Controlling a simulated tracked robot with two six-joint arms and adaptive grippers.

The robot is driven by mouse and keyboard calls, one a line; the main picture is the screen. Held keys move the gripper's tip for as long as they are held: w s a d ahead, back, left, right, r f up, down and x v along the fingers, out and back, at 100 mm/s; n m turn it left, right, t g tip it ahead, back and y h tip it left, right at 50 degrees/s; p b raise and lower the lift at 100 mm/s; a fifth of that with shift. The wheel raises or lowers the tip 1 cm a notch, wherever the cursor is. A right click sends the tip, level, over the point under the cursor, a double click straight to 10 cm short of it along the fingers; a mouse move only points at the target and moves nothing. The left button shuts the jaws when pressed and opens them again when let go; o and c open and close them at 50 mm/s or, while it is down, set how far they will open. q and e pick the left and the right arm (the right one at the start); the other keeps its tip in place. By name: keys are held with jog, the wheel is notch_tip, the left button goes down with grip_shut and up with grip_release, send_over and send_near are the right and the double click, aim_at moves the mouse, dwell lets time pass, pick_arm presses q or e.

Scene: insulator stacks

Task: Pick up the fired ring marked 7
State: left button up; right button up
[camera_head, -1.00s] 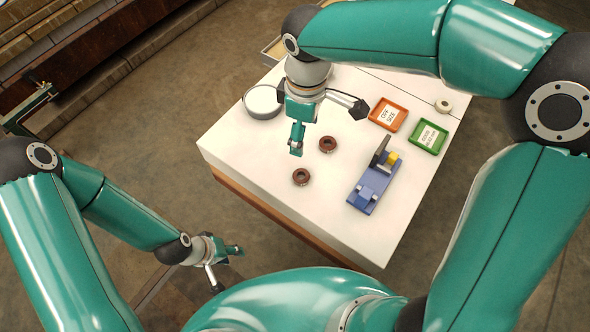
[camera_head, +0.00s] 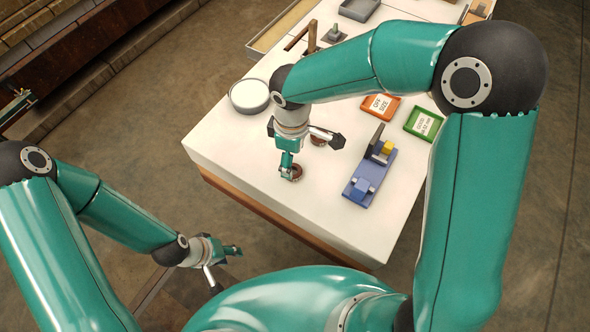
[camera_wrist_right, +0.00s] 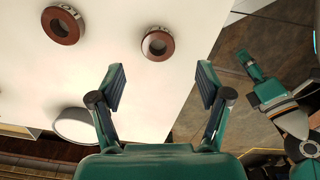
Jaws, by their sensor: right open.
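Two brown rings lie flat on the white table; any 7 on them is too small to read. The nearer ring (camera_head: 297,177) is partly covered by my right gripper's finger in the head view; it shows whole in the right wrist view (camera_wrist_right: 147,46). The farther ring (camera_head: 317,141) is partly hidden too; it is at upper left in the wrist view (camera_wrist_right: 62,40). My right gripper (camera_head: 312,157) is open and empty above the rings. In the wrist view its spread fingers (camera_wrist_right: 162,80) have the nearer ring ahead between them. My left gripper (camera_head: 226,268) is open, off the table.
A blue fixture (camera_head: 370,177) with a yellow block stands right of the rings. An orange OFF SIZE tray (camera_head: 396,112) and a green tray (camera_head: 411,121) lie behind it. A round grey dish (camera_head: 250,108) is at the left. The front of the table (camera_head: 320,215) is clear.

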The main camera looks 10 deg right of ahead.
aim_at(296, 177)
jog(key=shift+w+f, duration=0.15)
jog(key=shift+f, duration=3)
jog(key=c, duration=1.2)
